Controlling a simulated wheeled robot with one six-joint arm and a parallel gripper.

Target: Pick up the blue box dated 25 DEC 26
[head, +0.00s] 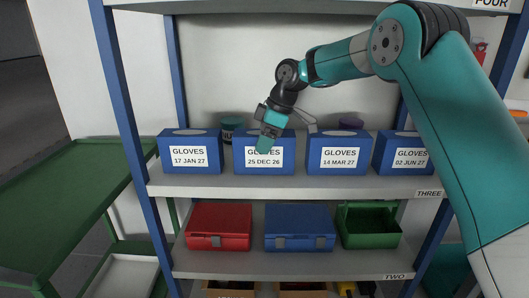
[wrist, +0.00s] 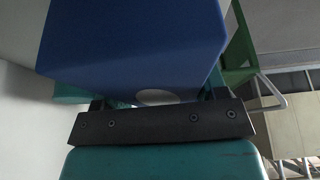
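The blue box dated 25 DEC 26 (head: 246,166) stands upright on the shelf marked THREE, second from left in the head view. Its white label reads GLOVES. My gripper (head: 264,145) is over this box, pointing down, with a teal finger in front of the label and covering part of it. The other finger is hidden in the head view. In the wrist view a blue box (wrist: 130,45) fills the upper middle, close to my gripper (wrist: 160,98), with a pale oval opening near the palm. The fingers sit wide apart; whether they press on the box is unclear.
Blue glove boxes dated 17 JAN 27 (head: 190,168), 14 MAR 27 (head: 338,168) and 02 JUN 27 (head: 403,168) share the shelf (head: 290,187). Jars stand behind. Red, blue and green cases are on the shelf below. A blue post (head: 125,110) and green table (head: 70,185) are at left.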

